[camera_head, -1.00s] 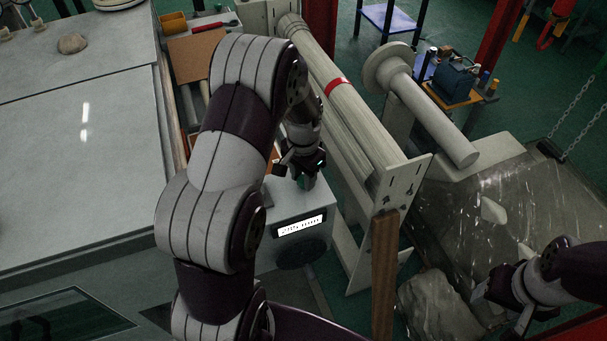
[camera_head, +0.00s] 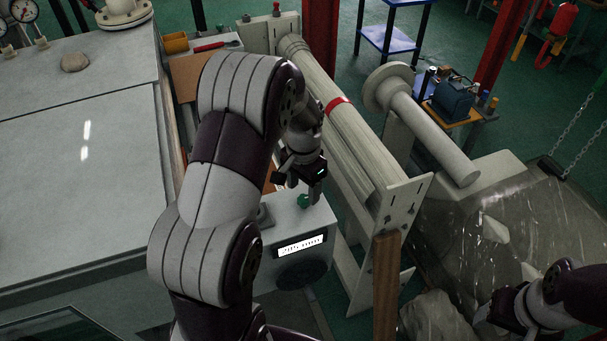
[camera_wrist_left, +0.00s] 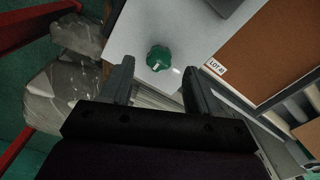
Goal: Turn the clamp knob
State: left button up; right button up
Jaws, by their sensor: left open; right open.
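The clamp knob is a small green lobed knob (camera_head: 303,201) on top of a pale box with a lit display (camera_head: 300,246). In the left wrist view the knob (camera_wrist_left: 158,59) shows a white mark and lies just beyond and between the fingertips. My left gripper (camera_head: 297,187) is open above the knob; its two fingers (camera_wrist_left: 158,72) stand apart and hold nothing. A gap shows between the fingers and the knob. My right gripper (camera_head: 502,328) is at the lower right, away from the knob, partly cut off by the frame edge.
A long pale roller with a red band (camera_head: 338,104) runs along the right of the box, with an end plate (camera_head: 405,205) and wooden post (camera_head: 385,285). A brown board (camera_wrist_left: 268,50) with a lot label lies beside the box. A large grey surface (camera_head: 60,190) fills the left.

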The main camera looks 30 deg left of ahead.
aim_at(303, 199)
pick_arm(q)
notch_tip(303, 199, up, 10)
jog(key=p, duration=0.1)
jog(key=shift+f, duration=0.2)
jog(key=shift+s, duration=0.1)
jog(key=s+d+f+n+b, duration=0.1)
jog(key=s+d+f+b, duration=0.2)
jog(key=s+f, duration=0.3)
jog(key=s+d+f+n+t+b, duration=0.1)
jog(key=s+d+f+n+b, duration=0.1)
jog(key=s+d+f+b, duration=0.2)
jog(key=s+d+f, duration=0.1)
jog(key=s+f, duration=0.1)
jog(key=s, duration=0.1)
jog(key=shift+s+d, duration=0.2)
jog(key=shift+s, duration=0.1)
